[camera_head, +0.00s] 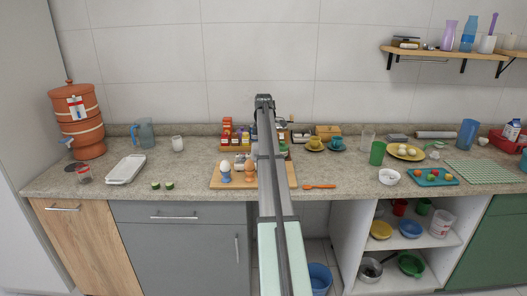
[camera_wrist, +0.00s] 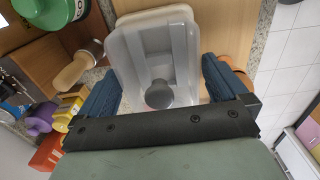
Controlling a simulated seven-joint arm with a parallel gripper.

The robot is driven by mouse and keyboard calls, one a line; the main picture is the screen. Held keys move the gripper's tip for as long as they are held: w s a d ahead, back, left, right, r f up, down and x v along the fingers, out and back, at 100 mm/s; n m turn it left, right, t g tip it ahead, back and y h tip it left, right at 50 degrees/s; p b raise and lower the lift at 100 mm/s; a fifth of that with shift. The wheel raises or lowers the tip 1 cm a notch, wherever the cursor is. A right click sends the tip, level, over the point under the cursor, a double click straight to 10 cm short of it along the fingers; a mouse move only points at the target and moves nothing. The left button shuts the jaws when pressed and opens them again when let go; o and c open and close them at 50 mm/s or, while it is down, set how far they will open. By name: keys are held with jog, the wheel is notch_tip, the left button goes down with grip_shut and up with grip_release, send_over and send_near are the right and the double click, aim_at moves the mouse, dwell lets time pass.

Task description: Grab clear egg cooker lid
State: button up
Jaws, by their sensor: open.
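A clear, rectangular, tray-like piece with a dark grey round knob, which looks like the egg cooker lid (camera_wrist: 126,48), is in the upper middle of the wrist view. My gripper (camera_wrist: 161,70) is open, with one blue finger on each side of the lid's near part and the knob between them. I cannot tell whether either finger touches the lid. In the head view, my arm hides the gripper and the lid.
A wooden board (camera_head: 279,183) lies under my arm, with an egg in a blue cup (camera_head: 225,173) and an orange cup (camera_head: 250,174) on it. Small jars and boxes (camera_head: 229,138) stand behind. An orange utensil (camera_head: 320,186) lies right of the board. Counter farther left is partly clear.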

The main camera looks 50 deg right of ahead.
jog(key=shift+f, duration=0.75)
jog(key=c, duration=0.8)
jog(key=shift+o, duration=0.2)
jog(key=shift+r, duration=0.1)
